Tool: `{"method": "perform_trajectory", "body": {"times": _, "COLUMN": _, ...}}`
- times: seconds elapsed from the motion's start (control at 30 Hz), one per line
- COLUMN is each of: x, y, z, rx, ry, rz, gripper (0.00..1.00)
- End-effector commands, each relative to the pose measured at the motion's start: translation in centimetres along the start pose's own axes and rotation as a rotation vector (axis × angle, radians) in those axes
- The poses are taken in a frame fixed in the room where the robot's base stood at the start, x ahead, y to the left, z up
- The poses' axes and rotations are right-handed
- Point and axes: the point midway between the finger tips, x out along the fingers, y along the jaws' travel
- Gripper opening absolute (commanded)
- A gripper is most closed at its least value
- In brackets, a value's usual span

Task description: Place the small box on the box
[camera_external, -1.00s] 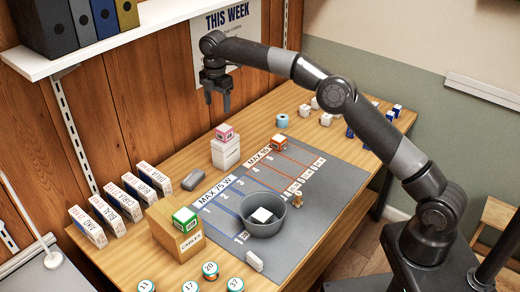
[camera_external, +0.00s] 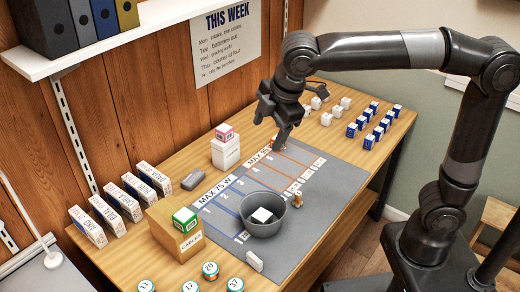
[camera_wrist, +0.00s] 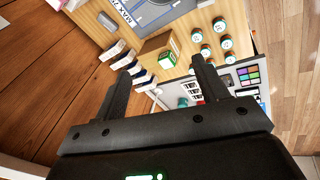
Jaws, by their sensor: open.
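My gripper (camera_external: 272,132) is in the outside view over the far end of the grey mat, its jaws tilted downward. In the wrist view its two fingers (camera_wrist: 160,68) stand apart with nothing held between them. A small green-and-white box (camera_external: 185,219) sits on the brown CABLES box (camera_external: 163,228); the green one also shows in the wrist view (camera_wrist: 168,60). A small pink-and-white box (camera_external: 224,131) sits on a white box (camera_external: 226,153). The small orange-and-white box at the mat's far end is mostly hidden behind my gripper.
A grey bowl (camera_external: 263,224) with a white block (camera_external: 262,214) in it stands on the grey mat (camera_external: 318,200). Upright boxes (camera_external: 118,202) line the left. Round tins (camera_external: 210,270) are in front. Blue-and-white boxes (camera_external: 369,141) stand at the far right.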

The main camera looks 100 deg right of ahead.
Motion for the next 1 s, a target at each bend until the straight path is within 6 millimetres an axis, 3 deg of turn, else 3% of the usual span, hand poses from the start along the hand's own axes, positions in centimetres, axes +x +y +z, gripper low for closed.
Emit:
{"method": "perform_trajectory", "body": {"times": 0.03, "x": -0.7, "y": -1.9, "z": 1.1, "rx": 0.025, "ry": 0.019, "rz": 0.006, "gripper": 0.67}}
{"method": "perform_trajectory", "body": {"times": 0.27, "x": -1.5, "y": -9.3, "z": 6.5, "rx": 0.183, "ry": 0.11, "rz": -0.005, "gripper": 0.67}}
{"method": "perform_trajectory", "body": {"times": 0.6, "x": 1.1, "y": -18.2, "z": 14.8, "rx": 0.416, "ry": 0.242, "rz": -0.094, "gripper": 0.67}}
{"method": "perform_trajectory", "body": {"times": 0.8, "x": 2.5, "y": -20.4, "z": 16.9, "rx": 0.482, "ry": 0.274, "rz": -0.133, "gripper": 0.67}}
{"method": "perform_trajectory", "body": {"times": 1.0, "x": 2.7, "y": -20.7, "z": 17.2, "rx": 0.492, "ry": 0.276, "rz": -0.139, "gripper": 0.67}}
